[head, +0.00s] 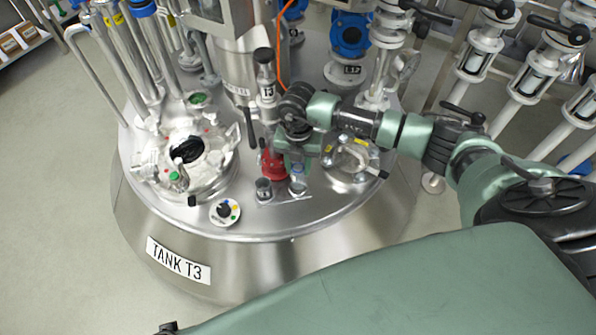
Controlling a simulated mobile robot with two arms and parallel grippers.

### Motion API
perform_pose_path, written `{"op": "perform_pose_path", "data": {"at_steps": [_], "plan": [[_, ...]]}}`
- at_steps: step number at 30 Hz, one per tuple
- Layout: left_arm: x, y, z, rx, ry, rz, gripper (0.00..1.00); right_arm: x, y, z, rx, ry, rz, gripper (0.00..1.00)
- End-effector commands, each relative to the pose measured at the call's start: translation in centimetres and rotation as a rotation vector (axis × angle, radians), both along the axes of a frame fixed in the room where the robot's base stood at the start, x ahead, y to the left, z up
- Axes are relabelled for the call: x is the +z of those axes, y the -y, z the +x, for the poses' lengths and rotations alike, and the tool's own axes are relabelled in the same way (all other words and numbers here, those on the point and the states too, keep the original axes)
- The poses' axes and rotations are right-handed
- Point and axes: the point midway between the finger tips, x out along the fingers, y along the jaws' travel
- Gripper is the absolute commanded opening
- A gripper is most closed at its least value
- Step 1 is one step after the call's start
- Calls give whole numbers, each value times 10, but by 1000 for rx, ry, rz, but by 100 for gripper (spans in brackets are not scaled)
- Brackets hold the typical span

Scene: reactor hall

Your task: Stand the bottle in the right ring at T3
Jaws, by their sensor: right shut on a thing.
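Tank T3 (262,267) is a round steel vessel with a "TANK T3" label on its side. Near the front edge of its lid is a small holder with two places side by side. The left place (264,189) looks dark-topped. The right ring (298,188) lies just below my right gripper (297,164). My right gripper points down and is shut on a small bottle (298,173), mostly hidden by the fingers, with a bluish part showing. The bottle is at or just above the right ring; I cannot tell whether it touches. My left gripper is not in view.
A red part (271,165) stands close left of my gripper. An open round port (187,150) is on the left of the lid, a clamped round cover (350,158) on the right. A dial (225,211) sits at the front. Pipes and valves crowd the back.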

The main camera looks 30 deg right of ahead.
Motion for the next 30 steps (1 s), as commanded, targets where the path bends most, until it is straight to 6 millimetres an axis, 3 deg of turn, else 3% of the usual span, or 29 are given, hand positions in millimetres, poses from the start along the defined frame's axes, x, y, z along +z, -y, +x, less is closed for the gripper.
{"op": "perform_pose_path", "data": {"at_steps": [1,5,17,18,20,30], "plan": [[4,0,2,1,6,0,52,-11,-1,0,-1,-2,2,0],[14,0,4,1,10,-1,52,-24,0,0,-1,-1,1,0],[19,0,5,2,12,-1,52,-27,0,0,0,1,1,0],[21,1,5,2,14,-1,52,-27,0,0,0,1,1,37],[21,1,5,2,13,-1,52,-27,0,0,0,1,1,54],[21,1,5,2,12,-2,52,-26,0,0,0,1,1,56]]}}
